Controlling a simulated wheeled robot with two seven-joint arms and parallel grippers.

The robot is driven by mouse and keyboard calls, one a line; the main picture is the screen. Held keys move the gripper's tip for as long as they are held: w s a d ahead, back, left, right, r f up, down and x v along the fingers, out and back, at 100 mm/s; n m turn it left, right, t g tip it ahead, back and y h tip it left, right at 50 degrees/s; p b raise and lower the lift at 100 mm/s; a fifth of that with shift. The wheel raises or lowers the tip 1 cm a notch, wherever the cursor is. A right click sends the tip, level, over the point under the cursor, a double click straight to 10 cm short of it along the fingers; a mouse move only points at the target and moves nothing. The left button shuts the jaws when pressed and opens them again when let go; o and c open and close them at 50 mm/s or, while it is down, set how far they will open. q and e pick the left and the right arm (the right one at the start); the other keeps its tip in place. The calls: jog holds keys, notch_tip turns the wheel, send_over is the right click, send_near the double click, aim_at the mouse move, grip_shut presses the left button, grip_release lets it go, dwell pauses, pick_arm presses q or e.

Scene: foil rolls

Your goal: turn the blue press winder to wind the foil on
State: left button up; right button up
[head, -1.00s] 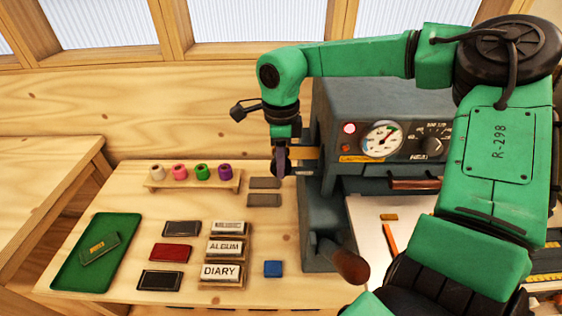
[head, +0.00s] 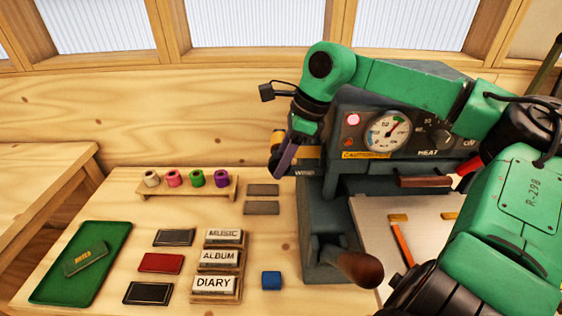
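The blue-grey press (head: 322,215) stands right of centre, with a lit red lamp, a dial and a "WIND" label on its left side. My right gripper (head: 279,168) is at the press's left side beside that label, tilted with its tips down and left. A dark purple finger shows; the finger gap is not clear. A gold foil band (head: 308,152) shows right of the gripper, and a yellow-orange piece (head: 277,137) shows to its left. The winder itself is hidden or not distinguishable behind the gripper. My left gripper is out of view.
A small rack (head: 190,190) of several coloured rolls stands left of the gripper. Type blocks (head: 217,257), a blue block (head: 271,280) and a green tray (head: 70,285) lie in front. The press's wooden-ended handle (head: 358,268) juts forward.

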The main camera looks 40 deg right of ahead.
jog(key=shift+o, duration=0.2)
jog(key=shift+r, duration=0.1)
jog(key=shift+r, duration=0.3)
notch_tip(320, 180, up, 19)
jog(key=shift+r, duration=0.1)
dwell(0.3)
